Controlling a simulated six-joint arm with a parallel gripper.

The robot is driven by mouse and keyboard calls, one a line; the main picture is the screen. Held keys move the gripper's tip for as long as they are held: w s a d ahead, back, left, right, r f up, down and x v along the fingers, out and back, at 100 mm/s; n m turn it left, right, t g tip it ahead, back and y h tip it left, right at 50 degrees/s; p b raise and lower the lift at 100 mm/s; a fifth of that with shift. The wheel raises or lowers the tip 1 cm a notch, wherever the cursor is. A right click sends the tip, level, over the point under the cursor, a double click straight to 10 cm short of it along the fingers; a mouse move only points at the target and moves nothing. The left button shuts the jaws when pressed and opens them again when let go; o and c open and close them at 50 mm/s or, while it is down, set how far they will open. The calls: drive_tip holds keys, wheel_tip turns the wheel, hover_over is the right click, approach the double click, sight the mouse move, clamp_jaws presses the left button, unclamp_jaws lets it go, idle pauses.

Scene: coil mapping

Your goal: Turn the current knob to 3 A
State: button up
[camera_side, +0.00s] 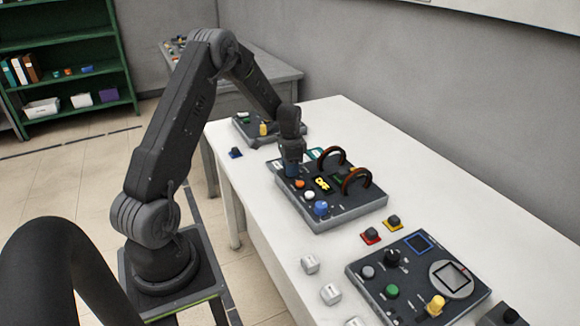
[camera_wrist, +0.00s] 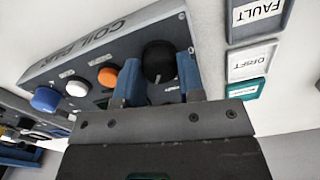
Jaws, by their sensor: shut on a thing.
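A round black knob (camera_wrist: 159,58) stands on the grey coil panel (camera_wrist: 65,62) in the wrist view, with a pale pointer mark near its lower edge. My gripper (camera_wrist: 159,82) has its two blue fingers on either side of the knob and is shut on it. In the side view my gripper (camera_side: 291,172) points down at the far left corner of the coil panel (camera_side: 345,212) and hides the knob. The scale around the knob is too small to read.
Orange (camera_wrist: 107,76), white (camera_wrist: 77,88) and blue (camera_wrist: 45,98) controls line up beside the knob. Trays labelled FAULT (camera_wrist: 284,14) and DRIFT (camera_wrist: 274,62) lie to its right. Two brown arches (camera_side: 332,154) rise from the panel. Another panel (camera_side: 418,250) and white cubes (camera_side: 310,264) sit nearer.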

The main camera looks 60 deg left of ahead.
drive_tip(key=shift+r+m, duration=0.1)
drive_tip(key=shift+m, duration=0.2)
idle(0.4)
drive_tip(key=o, duration=0.9)
wheel_tip(320, 180, up, 14)
drive_tip(key=shift+f, duration=0.15)
